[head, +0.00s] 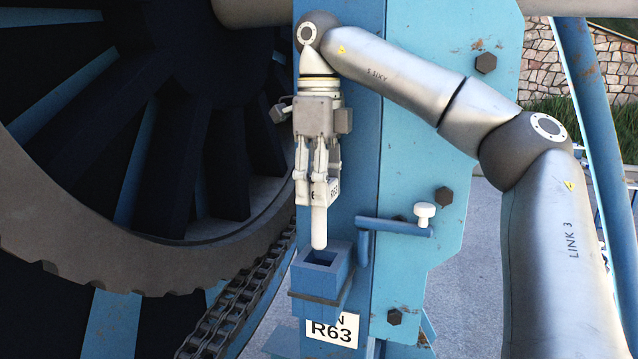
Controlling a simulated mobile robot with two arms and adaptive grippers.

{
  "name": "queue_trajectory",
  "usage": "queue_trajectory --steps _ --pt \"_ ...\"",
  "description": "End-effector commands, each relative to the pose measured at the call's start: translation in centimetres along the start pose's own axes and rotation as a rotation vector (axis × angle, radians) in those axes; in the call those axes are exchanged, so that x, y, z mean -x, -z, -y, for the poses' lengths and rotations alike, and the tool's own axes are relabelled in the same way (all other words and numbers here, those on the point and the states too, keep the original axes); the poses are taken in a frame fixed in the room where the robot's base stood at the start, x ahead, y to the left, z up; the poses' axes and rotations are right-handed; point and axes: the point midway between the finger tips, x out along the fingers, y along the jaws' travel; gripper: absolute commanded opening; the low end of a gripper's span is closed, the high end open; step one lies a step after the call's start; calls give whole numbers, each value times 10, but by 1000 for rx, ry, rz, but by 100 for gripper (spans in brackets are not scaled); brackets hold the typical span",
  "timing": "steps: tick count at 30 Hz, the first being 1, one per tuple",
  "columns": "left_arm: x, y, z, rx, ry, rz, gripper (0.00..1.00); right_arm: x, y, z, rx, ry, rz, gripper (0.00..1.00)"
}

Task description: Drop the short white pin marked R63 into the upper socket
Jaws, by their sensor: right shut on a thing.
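My right gripper (318,185) points down in front of the blue post and is shut on the white pin (319,226). The pin hangs upright, and its wider top part, with R63 partly readable, is between the fingers. Its rounded lower tip is above the blue square socket (322,270), apart from it and a little left of the middle of its opening in the picture. The socket's dark opening faces up. A white label reading R63 (332,329) is below the socket. A second socket does not show. My left gripper is not in view.
A blue crank lever with a white knob (425,212) sticks out just right of the socket. The big reel (170,245) and a chain (238,305) are at the left. A blue plate with bolts (445,150) stands behind my arm.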

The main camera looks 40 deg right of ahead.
Motion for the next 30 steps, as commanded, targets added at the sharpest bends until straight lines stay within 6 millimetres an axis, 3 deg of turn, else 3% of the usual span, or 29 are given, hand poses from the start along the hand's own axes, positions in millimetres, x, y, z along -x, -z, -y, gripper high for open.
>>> queue_trajectory --steps 21,30 --pt "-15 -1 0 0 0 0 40 -25 0 0 1 0 2 5" --pt "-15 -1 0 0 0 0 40 -25 0 0 1 0 2 5"
